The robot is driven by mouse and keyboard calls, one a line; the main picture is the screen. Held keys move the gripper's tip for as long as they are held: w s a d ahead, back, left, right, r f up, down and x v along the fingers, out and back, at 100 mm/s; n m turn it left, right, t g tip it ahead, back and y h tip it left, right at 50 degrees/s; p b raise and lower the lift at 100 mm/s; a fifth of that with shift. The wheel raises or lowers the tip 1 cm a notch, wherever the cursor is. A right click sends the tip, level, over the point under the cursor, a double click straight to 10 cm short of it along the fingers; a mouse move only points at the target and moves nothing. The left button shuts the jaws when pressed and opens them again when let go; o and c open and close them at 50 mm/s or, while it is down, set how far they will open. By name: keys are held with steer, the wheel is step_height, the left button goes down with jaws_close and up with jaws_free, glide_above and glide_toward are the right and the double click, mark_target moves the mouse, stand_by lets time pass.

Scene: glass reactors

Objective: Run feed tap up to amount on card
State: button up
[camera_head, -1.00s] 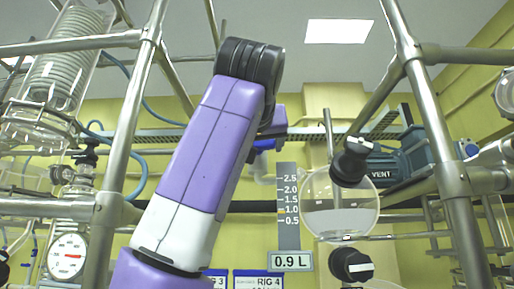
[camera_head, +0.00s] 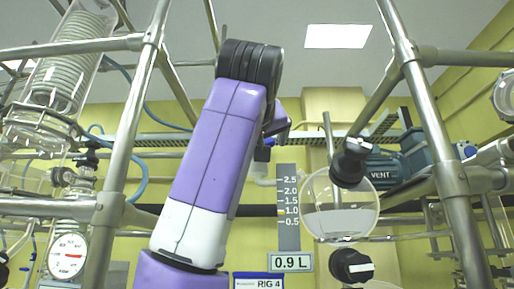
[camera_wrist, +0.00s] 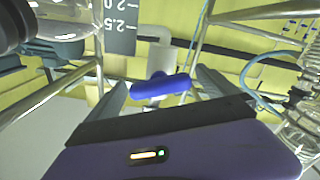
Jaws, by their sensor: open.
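The card (camera_head: 291,262) reads 0.9 L and hangs under a grey scale (camera_head: 288,232) marked 0.5 to 2.5. A round glass vessel (camera_head: 341,190) right of the scale holds pale liquid, its surface near the 1.0 mark. A blue tap handle (camera_wrist: 162,90) lies crosswise on a pale fitting in the wrist view. My gripper (camera_wrist: 160,84) is open, with a finger to either side of the handle; I cannot tell whether they touch it.
Steel frame posts (camera_head: 432,120) stand left and right of my arm. A dial gauge (camera_head: 68,254) and coiled glassware are at the left. A RIG 4 sign (camera_head: 258,281) is low down.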

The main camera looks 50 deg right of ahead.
steer(key=shift+a, duration=0.1)
steer(key=b+v, duration=0.3)
steer(key=v, duration=0.4)
steer(key=shift+s+a, duration=0.25)
stand_by(7.0)
